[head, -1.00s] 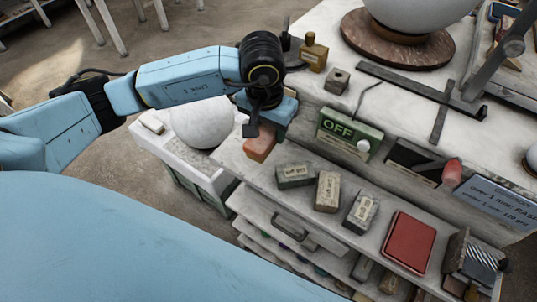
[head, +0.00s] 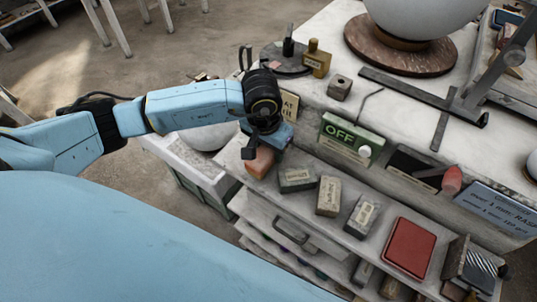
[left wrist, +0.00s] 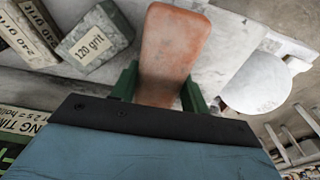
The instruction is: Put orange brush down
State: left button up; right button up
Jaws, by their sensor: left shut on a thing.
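The orange brush (head: 259,162) is a worn orange block. My left gripper (head: 262,146) is shut on it and holds it at the left end of the lower shelf, just left of the row of grit blocks. In the left wrist view the orange brush (left wrist: 176,42) juts out between two green fingers (left wrist: 160,85). I cannot tell whether its underside touches the shelf. My right gripper is not in view.
Grey grit blocks (head: 297,178) stand close to the right of the brush, with a red box (head: 409,247) farther right. An OFF sign (head: 352,138) stands behind. A white sphere (head: 207,136) is partly behind my left arm.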

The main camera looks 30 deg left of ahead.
aim_at(269, 157)
pick_arm(q)
notch_tip(269, 157, down, 3)
jog(key=shift+r, duration=0.1)
jog(key=shift+s+f, duration=0.1)
jog(key=shift+f, duration=0.15)
jog(key=shift+c, duration=0.5)
jog(key=o, duration=0.7)
jog(key=shift+s, duration=0.1)
jog(key=o, duration=0.5)
jog(key=shift+c, duration=0.2)
jog(key=shift+f, duration=0.1)
jog(key=shift+w+r, duration=0.2)
jog(key=shift+r, duration=0.05)
jog(key=r, duration=0.4)
jog(key=r+b, duration=0.1)
jog(key=r, duration=0.3)
jog(key=s+r, duration=0.1)
jog(key=r, duration=0.3)
jog(key=shift+s+a+r+b, duration=0.1)
jog(key=shift+a+r+b, duration=0.1)
jog(key=shift+r+b, duration=0.15)
